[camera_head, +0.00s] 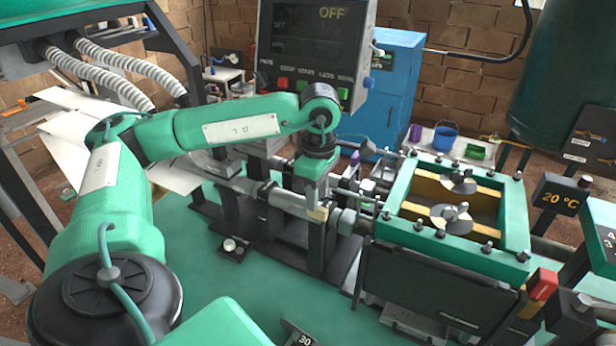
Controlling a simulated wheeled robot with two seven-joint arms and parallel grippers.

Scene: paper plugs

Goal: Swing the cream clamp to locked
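My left arm comes in from the left and bends down over the machine. My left gripper (317,205) points down at the machine's rod and block assembly. A small cream piece (318,214), which looks like part of the cream clamp, shows right at its fingertips. The fingers are seen edge-on and small, so I cannot tell whether they grip the piece or only touch it. The rest of the clamp is hidden behind the gripper or blends into the grey metal parts. My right gripper is not in view.
A green frame (407,185) with bolts and two round metal discs stands right of the gripper. A control panel (312,45) reading OFF hangs behind the arm. A small dark block with a cream round knob (230,245) sits on the green table (270,285), whose front-middle is mostly clear.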

